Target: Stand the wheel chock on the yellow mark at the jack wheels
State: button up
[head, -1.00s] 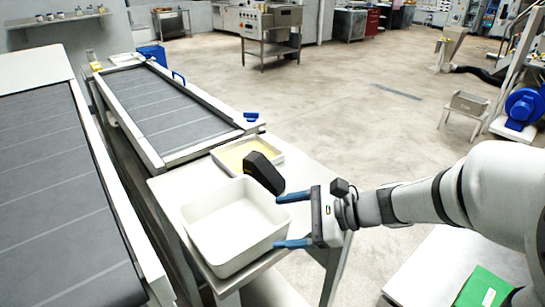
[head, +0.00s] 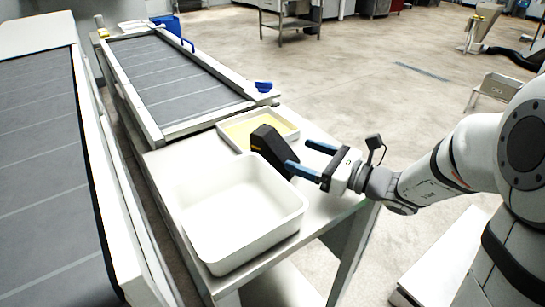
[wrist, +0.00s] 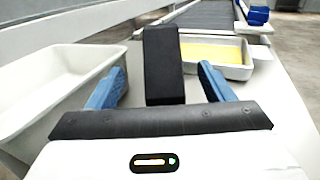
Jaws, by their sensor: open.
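The black wheel chock (head: 271,148) stands on the pale side table, between the deep white tub and the shallow tray. In the wrist view the chock (wrist: 163,66) is straight ahead, between the lines of my two blue fingers. My gripper (head: 304,157) is open and empty, its fingertips just short of the chock from the right. In the wrist view my gripper (wrist: 158,85) spreads wider than the chock. I cannot tell whether a fingertip touches it. The yellow mark and the jack wheels are not visible.
The deep white tub (head: 205,244) stands close in front of the chock. Behind it lies a shallow white tray (head: 296,131) with yellow contents. A grey conveyor belt (head: 180,80) runs behind the table (head: 326,205). Open concrete floor lies to the right.

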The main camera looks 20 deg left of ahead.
aim_at(280, 146)
jog(key=x, duration=0.5)
jog(key=p+x, duration=0.1)
jog(key=x, duration=0.1)
jog(key=shift+w+a+f, duration=0.2)
jog(key=shift+a+f, duration=0.1)
jog(key=shift+c, duration=0.2)
jog(key=c, duration=1.3)
jog(key=shift+r, duration=0.15)
jog(key=shift+c, duration=0.8)
